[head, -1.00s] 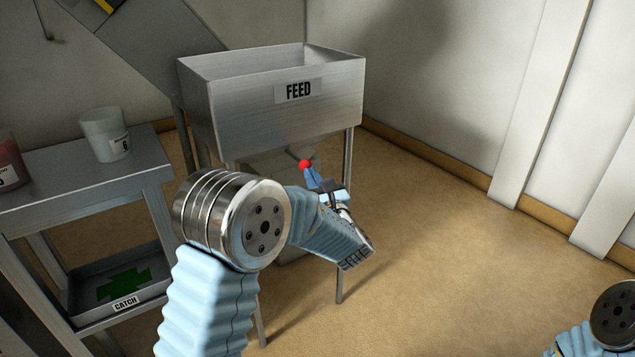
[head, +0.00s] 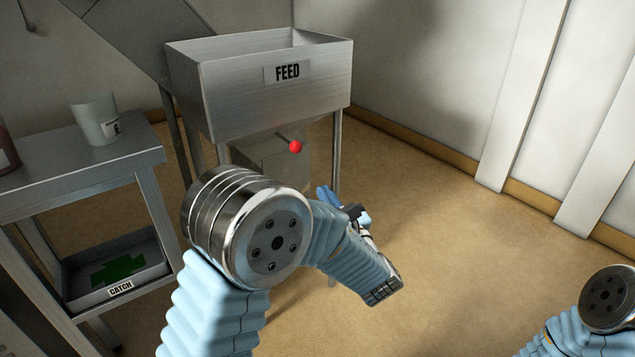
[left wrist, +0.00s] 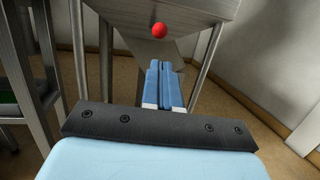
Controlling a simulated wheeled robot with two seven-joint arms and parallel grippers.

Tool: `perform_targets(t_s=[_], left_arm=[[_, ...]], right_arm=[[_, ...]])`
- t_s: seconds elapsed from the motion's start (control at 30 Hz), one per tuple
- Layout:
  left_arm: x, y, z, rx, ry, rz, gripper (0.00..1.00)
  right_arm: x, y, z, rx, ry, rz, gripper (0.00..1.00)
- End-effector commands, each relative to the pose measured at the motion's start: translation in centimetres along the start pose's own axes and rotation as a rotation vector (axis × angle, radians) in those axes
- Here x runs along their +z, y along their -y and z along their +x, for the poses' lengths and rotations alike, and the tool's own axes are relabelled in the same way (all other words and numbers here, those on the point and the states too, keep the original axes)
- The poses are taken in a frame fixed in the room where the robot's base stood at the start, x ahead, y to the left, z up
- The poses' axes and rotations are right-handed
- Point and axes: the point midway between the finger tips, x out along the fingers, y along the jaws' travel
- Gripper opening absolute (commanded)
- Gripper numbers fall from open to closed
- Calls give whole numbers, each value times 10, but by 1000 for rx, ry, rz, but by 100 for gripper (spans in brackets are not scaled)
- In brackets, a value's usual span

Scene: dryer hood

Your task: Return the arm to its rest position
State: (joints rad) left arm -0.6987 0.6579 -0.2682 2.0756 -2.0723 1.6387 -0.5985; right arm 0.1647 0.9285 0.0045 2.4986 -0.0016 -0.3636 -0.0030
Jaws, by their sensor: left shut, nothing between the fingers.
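My left gripper (head: 327,195) has blue fingers, and they are closed together with nothing between them. It is in front of the feed stand, below and to the right of a red ball knob (head: 296,147) on a short rod. In the left wrist view the closed fingers (left wrist: 165,82) point toward the red knob (left wrist: 160,30), with a gap between them. My left arm (head: 215,300) comes up from the bottom and bends to the right. Of my right arm (head: 590,320), only a part shows at the lower right; its gripper is out of view.
The metal FEED bin (head: 230,100) stands on legs behind the left arm. At left is a metal table (head: 60,165) with a white cup (head: 95,120) and a CATCH tray (head: 75,300) on its lower shelf. The floor at right is clear up to the walls.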

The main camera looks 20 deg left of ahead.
Motion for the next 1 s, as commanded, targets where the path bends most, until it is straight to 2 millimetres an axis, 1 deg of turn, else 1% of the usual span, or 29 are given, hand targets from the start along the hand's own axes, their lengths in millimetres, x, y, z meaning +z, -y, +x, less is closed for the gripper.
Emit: perform_targets(t_s=[0.07,0.13,0.17,0.27,0.3,0.37,0.4,0.47,0.5,0.57,0.6,0.67,0.7,0.73,0.77,0.8,0.87,0.9,1.0], left_arm=[[-5,-2,-5,4,-16,2,0],[-21,-8,-6,21,-72,10,0],[-33,-12,-5,32,-112,15,0],[-90,-38,-9,106,-313,23,0],[-118,-52,-15,150,-419,20,0],[-162,-77,-32,234,-592,1,0],[-190,-94,-47,302,-706,-20,0],[-228,-118,-77,418,-877,-67,0],[-250,-133,-100,508,-989,-110,0],[-278,-152,-141,668,-1154,-196,0],[-293,-163,-171,794,-1258,-270,0],[-311,-171,-220,1029,-1403,-423,0],[-318,-171,-254,1220,-1479,-560,0],[-321,-166,-273,1363,-1513,-674,0],[-323,-161,-289,1502,-1525,-790,0],[-326,-152,-302,1676,-1512,-946,0],[-330,-141,-310,1902,-1437,-1170,0],[-333,-136,-310,2022,-1364,-1305,0],[-342,-133,-302,2222,-1163,-1565,0]], right_arm=[[0,0,0,0,0,0,100],[0,0,0,0,0,0,100],[0,0,-1,0,0,0,100],[0,1,-2,0,0,0,100],[0,2,-3,-1,1,-1,100],[0,2,-4,-1,2,-1,100],[1,3,-5,-2,2,-1,100],[1,4,-6,-2,3,-2,100],[1,4,-6,-3,3,-2,100],[1,5,-8,-3,4,-3,100],[2,6,-9,-4,5,-3,100],[2,7,-10,-4,6,-4,100],[2,8,-12,-5,6,-5,100],[2,9,-12,-6,7,-5,100],[2,9,-13,-6,7,-5,100],[3,10,-14,-7,8,-6,100],[3,11,-15,-7,9,-7,100],[3,11,-16,-8,9,-7,100],[3,12,-17,-9,10,-8,100]])
